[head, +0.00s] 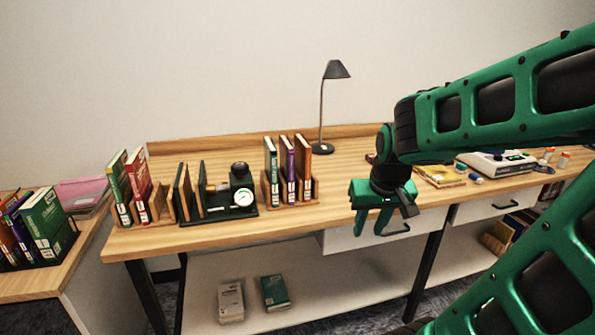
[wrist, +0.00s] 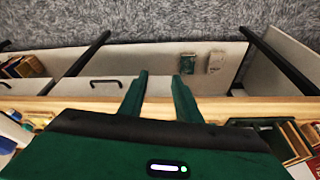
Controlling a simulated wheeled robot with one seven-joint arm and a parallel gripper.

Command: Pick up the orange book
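An orange-brown book (head: 303,160) stands upright at the right end of a small wooden rack (head: 313,193) on the desk, beside a purple book (head: 288,165) and a green one (head: 270,165). Another orange-spined book (head: 13,240) seems to stand in the dark holder on the left-hand surface. My gripper (head: 372,226) is open and empty, pointing down near the desk's front edge, to the right of the rack. In the wrist view its two fingers (wrist: 160,88) are apart with nothing between them. I cannot pick out the orange book in the wrist view.
A black desk lamp (head: 323,148) stands behind the rack. A dark holder with a gauge (head: 243,198) and red and green books (head: 140,185) are to its left. A yellow book (head: 440,176) and a white device (head: 495,163) lie right. Two books (head: 231,301) lie on the lower shelf.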

